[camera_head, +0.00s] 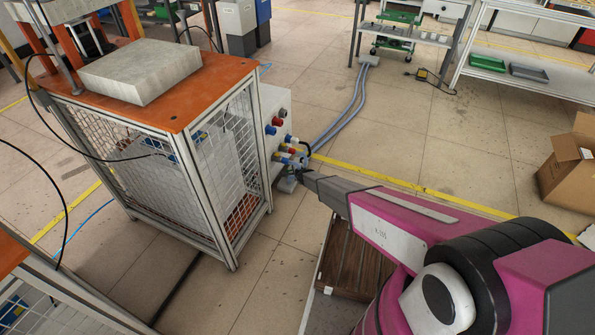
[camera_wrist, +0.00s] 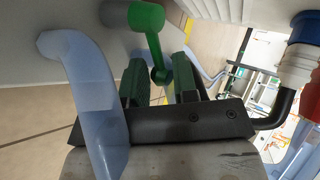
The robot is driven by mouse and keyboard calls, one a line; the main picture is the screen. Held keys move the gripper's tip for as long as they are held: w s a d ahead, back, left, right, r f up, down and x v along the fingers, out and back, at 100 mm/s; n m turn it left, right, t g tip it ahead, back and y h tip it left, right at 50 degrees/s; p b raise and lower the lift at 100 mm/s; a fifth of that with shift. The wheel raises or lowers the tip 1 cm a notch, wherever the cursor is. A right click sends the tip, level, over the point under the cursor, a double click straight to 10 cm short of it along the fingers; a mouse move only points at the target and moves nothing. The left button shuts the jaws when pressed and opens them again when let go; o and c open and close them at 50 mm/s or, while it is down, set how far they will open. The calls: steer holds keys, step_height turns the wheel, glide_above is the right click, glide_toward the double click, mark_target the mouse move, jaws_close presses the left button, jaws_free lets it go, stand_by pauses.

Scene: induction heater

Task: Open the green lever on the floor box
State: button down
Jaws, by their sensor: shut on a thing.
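The green lever (camera_wrist: 152,45) shows in the wrist view, with its round hub at the top, next to a pale grey surface. Its arm runs down to a rounded end between my two fingers. My gripper (camera_wrist: 160,76) is shut on that end, one dark green finger on each side. In the head view my gripper (camera_head: 302,174) reaches to the low fittings at the right side of the caged machine. The lever is too small or hidden to make out there. The floor box cannot be clearly told from the fittings around it.
A pale blue hose (camera_wrist: 90,95) passes close on the left of my gripper in the wrist view. The orange-topped cage machine (camera_head: 190,110) stands left, with coloured connectors (camera_head: 288,150) by my gripper. Blue-grey hoses (camera_head: 343,118) cross the floor. A cardboard box (camera_head: 567,165) stands right.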

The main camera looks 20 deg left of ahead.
steer(key=shift+d, duration=0.1)
steer(key=c, duration=0.9)
jaws_free()
steer(key=shift+s, duration=0.1)
steer(key=v, duration=1)
steer(key=shift+s+d+r, duration=0.15)
steer(key=shift+s+r, duration=0.05)
